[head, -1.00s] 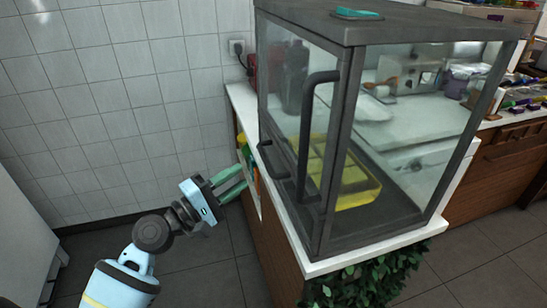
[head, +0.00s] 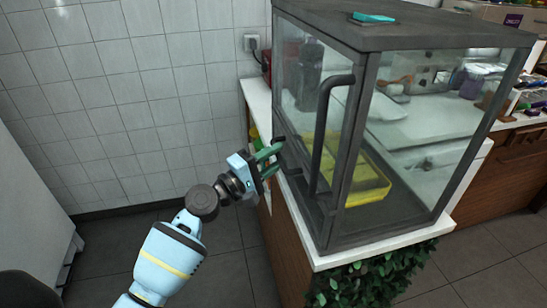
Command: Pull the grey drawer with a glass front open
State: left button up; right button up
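A grey-framed glass case (head: 400,38) stands on the white counter. Its glass front faces left, with a tall dark vertical handle (head: 318,140) on it. A short dark bar handle (head: 291,160) sits low on the same side, nearer the wall. A yellow tray (head: 372,190) shows through the glass. My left gripper (head: 277,155) has green fingers and is at the low bar handle, fingers apart. I cannot tell whether the bar lies between the fingers or whether they touch it. The front looks closed. My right gripper is not in view.
The counter (head: 258,98) has a wooden side and green leaves (head: 370,277) at its near end. A tiled wall (head: 130,90) is behind, with a socket (head: 251,42). A small teal item (head: 373,17) lies on the case. The floor (head: 210,255) left of the counter is open.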

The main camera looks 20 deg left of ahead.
pick_arm(q)
grip_shut()
jog(key=shift+a, duration=0.1)
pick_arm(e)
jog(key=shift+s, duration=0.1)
